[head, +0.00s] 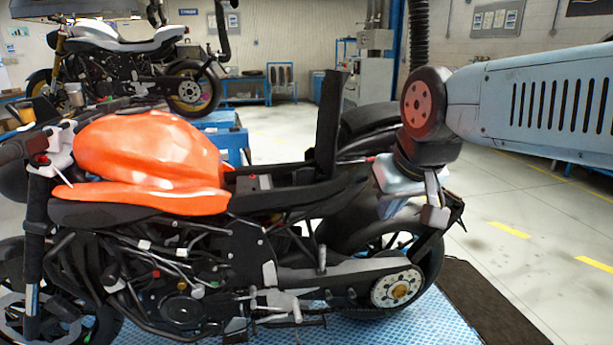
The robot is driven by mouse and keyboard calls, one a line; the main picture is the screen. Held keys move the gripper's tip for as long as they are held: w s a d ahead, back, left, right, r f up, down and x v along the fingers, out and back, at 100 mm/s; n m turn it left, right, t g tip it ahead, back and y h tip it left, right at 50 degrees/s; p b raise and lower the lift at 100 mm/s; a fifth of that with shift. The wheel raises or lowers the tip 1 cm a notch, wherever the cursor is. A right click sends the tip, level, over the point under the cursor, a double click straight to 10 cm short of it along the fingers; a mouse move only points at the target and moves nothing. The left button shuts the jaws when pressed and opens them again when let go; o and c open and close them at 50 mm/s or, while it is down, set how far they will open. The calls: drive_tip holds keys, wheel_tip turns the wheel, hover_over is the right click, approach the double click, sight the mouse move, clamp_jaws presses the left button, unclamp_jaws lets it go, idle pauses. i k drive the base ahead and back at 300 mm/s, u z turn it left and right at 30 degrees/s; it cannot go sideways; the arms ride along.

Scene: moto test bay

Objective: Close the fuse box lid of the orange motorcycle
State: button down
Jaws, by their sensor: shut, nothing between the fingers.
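The orange motorcycle (150,160) stands side-on, its front to the left. Behind its orange tank is an open black tray area (262,184) with small red details. A tall black panel (328,122) stands nearly upright at the rear of this area; it looks like the raised fuse box lid. My gripper (435,214) points down over the motorcycle's tail and rear wheel, to the right of the panel and apart from it. It is shut and empty. My wrist hides part of the tail, and the fuse box's inside is hard to make out.
The motorcycle stands on a blue textured platform (345,327) with a dark mat (490,310) at its right. A second motorcycle (125,65) stands behind at left, near a blue cabinet (218,128). Open floor lies to the right.

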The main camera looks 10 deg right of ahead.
sight(305, 175)
drive_tip(key=u, duration=1.7)
drive_tip(key=k, duration=0.9)
drive_tip(key=z, duration=1)
drive_tip(key=i, duration=1)
drive_tip(key=u, duration=0.05)
